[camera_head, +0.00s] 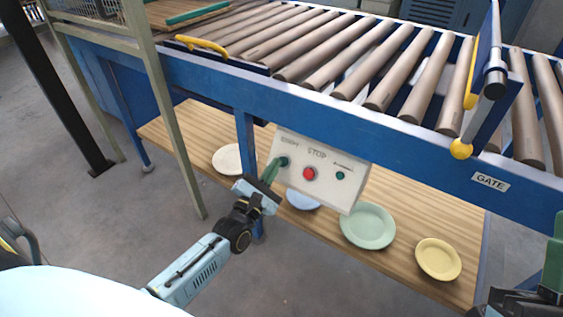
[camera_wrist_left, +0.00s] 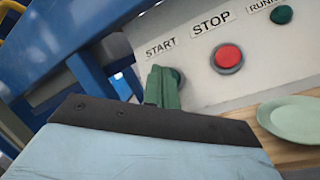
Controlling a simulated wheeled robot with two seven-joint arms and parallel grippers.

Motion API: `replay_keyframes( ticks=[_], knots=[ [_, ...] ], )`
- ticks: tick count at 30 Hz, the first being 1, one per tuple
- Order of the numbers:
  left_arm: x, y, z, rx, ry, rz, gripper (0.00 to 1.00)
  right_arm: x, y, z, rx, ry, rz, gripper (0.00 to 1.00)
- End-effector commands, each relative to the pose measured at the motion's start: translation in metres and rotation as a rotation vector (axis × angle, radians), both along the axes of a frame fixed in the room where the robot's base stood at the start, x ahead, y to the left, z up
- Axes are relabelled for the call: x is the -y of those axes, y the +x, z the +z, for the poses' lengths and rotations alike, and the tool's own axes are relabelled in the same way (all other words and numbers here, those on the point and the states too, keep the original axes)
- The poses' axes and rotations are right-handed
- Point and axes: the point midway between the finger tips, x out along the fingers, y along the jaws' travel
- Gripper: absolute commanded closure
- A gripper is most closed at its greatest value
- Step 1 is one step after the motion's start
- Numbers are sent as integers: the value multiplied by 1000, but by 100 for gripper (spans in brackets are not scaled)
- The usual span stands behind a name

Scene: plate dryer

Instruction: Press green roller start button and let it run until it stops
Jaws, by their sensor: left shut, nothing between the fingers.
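The white control panel (camera_head: 322,182) hangs on the blue frame of the roller line. It carries a green START button (camera_head: 284,161), a red STOP button (camera_head: 309,173) and a dark green running lamp (camera_head: 340,175). My left gripper (camera_head: 273,168) is shut and empty, its green fingertips at the START button. In the left wrist view the shut fingers (camera_wrist_left: 162,86) cover most of that button; whether they touch it I cannot tell. The red STOP button (camera_wrist_left: 228,57) and running lamp (camera_wrist_left: 282,14) are clear there. My right gripper (camera_head: 553,265) shows only partly at the right edge.
The roller conveyor (camera_head: 330,55) runs above the panel, with a gate (camera_head: 487,85) at the right. Below, a wooden shelf (camera_head: 190,135) holds several plates, including a green one (camera_head: 368,225) and a yellow one (camera_head: 438,258). A beige post (camera_head: 170,120) stands left of my left arm.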

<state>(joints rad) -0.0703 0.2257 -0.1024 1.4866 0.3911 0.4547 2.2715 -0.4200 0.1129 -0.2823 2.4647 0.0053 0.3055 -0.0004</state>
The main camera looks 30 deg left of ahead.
Motion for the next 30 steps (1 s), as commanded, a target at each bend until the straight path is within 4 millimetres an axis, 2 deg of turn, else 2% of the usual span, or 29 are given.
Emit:
replay_keyframes(
  ticks=[30],
  knots=[
    [1, 10, -6, 0, 1, 0, 100, 0, 0, -9, -1, 1, -1, 100]
  ],
)
